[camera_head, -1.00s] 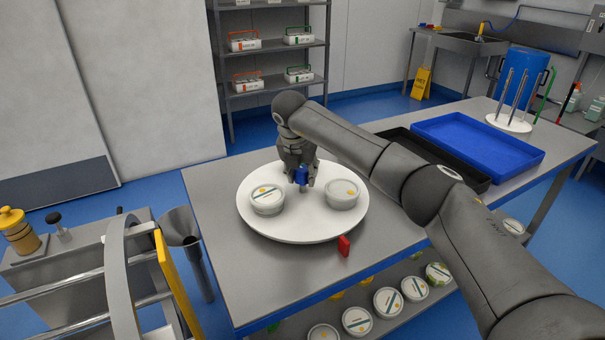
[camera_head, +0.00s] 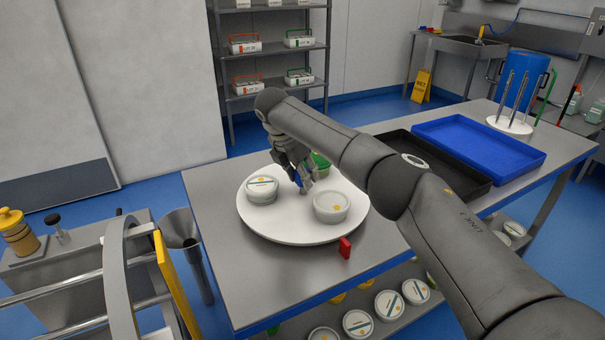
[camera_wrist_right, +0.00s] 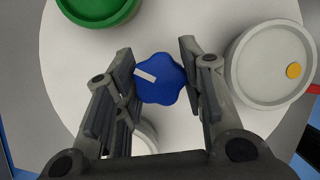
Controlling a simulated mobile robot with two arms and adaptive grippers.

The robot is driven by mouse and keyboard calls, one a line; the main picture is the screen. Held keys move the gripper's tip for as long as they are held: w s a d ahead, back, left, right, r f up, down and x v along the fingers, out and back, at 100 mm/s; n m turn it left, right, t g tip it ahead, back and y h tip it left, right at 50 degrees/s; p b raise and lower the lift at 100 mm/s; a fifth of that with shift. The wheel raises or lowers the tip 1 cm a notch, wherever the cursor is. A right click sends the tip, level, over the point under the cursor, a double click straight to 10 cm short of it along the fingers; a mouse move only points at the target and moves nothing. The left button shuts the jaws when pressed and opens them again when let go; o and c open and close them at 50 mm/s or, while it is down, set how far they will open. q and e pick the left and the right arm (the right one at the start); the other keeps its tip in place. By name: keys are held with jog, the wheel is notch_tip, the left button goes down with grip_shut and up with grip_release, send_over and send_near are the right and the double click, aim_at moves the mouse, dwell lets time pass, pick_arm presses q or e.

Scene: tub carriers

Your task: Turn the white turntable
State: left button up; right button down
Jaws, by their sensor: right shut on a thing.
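The white turntable (camera_head: 285,230) lies flat on the grey table. A blue lobed knob (camera_head: 298,178) with a white mark stands at its middle; it also shows in the right wrist view (camera_wrist_right: 160,80). My right gripper (camera_head: 303,180) has its two fingers on opposite sides of this knob, shut on it, as the wrist view shows (camera_wrist_right: 157,70). Two white lidded tubs stand on the turntable, one at the left (camera_head: 262,190) and one at the front right (camera_head: 331,207). A green tub (camera_head: 320,165) stands at the back, partly hidden by my arm. My left gripper is not in view.
A red block (camera_head: 345,248) stands on the table just off the turntable's front edge. A black tray (camera_head: 440,150) and a blue tray (camera_head: 480,140) lie to the right. My right arm crosses above the table. More tubs (camera_head: 357,323) sit on the shelf below.

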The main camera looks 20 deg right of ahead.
jog(key=shift+w+r+m, duration=0.1)
jog(key=shift+r+m, duration=0.1)
jog(key=shift+m, duration=0.4)
jog(key=shift+m+g, duration=0.3)
jog(key=shift+m, duration=0.2)
jog(key=c, duration=0.9)
grip_release()
jog(key=shift+f+h, duration=0.1)
jog(key=shift+h, duration=0.2)
jog(key=v, duration=1.2)
jog(key=shift+d, duration=0.1)
